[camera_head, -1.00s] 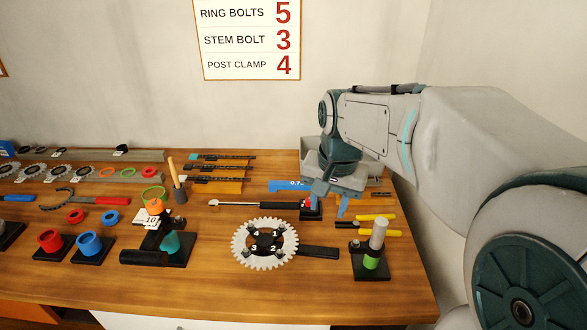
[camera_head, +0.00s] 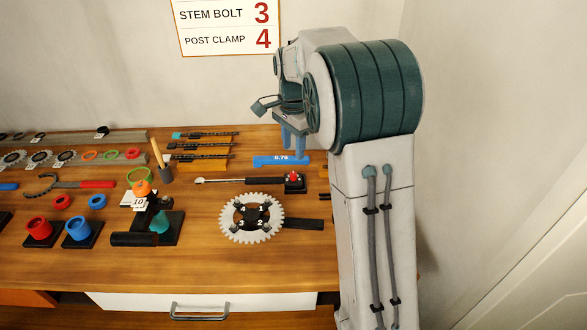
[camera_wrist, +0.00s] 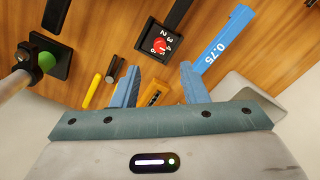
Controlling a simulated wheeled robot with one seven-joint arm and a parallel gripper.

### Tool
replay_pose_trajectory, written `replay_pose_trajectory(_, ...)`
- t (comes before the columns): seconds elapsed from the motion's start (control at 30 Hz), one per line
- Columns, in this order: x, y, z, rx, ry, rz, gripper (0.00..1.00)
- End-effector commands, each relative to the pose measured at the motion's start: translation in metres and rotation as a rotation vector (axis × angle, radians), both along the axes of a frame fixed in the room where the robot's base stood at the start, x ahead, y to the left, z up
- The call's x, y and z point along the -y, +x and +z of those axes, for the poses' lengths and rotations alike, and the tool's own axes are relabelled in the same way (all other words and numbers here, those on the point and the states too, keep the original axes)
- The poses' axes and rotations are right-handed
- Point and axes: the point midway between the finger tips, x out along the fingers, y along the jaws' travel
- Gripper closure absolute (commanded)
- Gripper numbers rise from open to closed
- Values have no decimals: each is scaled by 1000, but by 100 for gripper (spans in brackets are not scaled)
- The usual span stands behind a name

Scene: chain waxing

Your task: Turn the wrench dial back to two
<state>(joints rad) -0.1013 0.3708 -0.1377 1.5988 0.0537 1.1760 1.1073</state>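The wrench (camera_head: 235,181) lies across the table, with its black handle running to a dark block. On that block sits the red dial (camera_head: 293,177). In the wrist view the red dial (camera_wrist: 160,45) shows with white numerals around it; which one it is set to is too small to tell. My gripper (camera_head: 293,150) is above the back of the table, around the blue 0.75 gauge in the picture. In the wrist view my gripper (camera_wrist: 160,76) is open and empty, its blue fingers spread apart. The dial appears beyond the fingertips, not touched.
The blue 0.75 gauge (camera_wrist: 222,40) lies beside the dial. A chainring (camera_head: 252,218) stands in front of the wrench.

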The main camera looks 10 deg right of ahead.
Motion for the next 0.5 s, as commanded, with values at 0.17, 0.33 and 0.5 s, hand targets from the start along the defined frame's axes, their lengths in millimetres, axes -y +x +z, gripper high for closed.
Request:
replay_pose_trajectory(0.17,0,-1,-40,-5,0,0,60)
replay_pose_trajectory(0.33,1,-1,-67,-3,0,1,60)
replay_pose_trajectory(0.5,0,0,-82,-1,0,1,60)
